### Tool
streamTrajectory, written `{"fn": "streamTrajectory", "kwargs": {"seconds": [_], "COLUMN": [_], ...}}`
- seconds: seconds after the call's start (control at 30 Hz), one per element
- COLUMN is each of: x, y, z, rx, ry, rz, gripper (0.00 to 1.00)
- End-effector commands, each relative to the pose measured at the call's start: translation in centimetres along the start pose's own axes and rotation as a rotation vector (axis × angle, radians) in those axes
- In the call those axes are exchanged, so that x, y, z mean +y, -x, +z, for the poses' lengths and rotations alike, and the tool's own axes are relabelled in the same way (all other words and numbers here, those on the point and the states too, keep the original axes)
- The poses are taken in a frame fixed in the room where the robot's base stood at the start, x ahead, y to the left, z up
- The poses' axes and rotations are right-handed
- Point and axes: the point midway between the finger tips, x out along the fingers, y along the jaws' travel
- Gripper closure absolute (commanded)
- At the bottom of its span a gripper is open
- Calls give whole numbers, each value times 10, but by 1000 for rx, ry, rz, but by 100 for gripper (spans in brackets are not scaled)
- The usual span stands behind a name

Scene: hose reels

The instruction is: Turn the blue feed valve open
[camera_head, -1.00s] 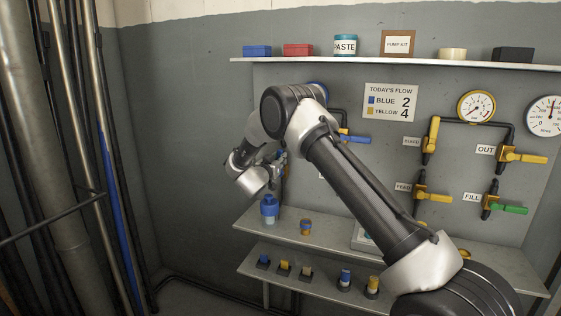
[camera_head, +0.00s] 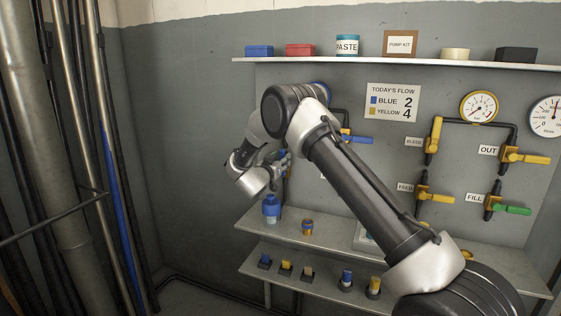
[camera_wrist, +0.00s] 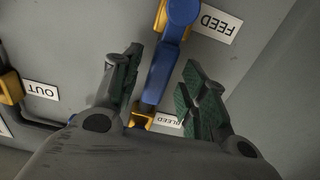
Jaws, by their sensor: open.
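The blue feed valve handle (camera_wrist: 160,72) is a long blue lever in the wrist view, which shows the panel upside down. It runs from its pivot beside the FEED label (camera_wrist: 221,20) toward the BLEED label (camera_wrist: 169,121). My gripper (camera_wrist: 163,58) is open, with one finger on each side of the lever. Gaps show between the lever and both fingers, and I see no clear contact. In the head view my gripper (camera_head: 277,162) is at the panel's left part, where my arm and wrist mostly hide the feed valve.
Another blue handle (camera_head: 357,139) sticks out right of my arm. Yellow-handled valves (camera_head: 432,146) and a green handle (camera_head: 512,210) are farther right. A blue-capped bottle (camera_head: 271,209) stands on the shelf (camera_head: 335,236) below my gripper. An OUT label (camera_wrist: 40,90) shows in the wrist view.

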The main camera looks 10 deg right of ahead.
Motion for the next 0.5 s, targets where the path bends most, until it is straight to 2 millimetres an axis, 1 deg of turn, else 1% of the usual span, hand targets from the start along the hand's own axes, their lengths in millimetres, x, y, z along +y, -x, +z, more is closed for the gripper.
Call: {"fn": "streamTrajectory", "kwargs": {"seconds": [0.17,0.3,0.4,0.5], "x": [-2,-2,-2,-1], "y": [33,66,86,101], "z": [0,0,0,0], "rx": [-1,0,-1,0], "ry": [1,1,1,1], "rz": [-4,-4,-4,-3], "gripper": [57,57,57,57]}}
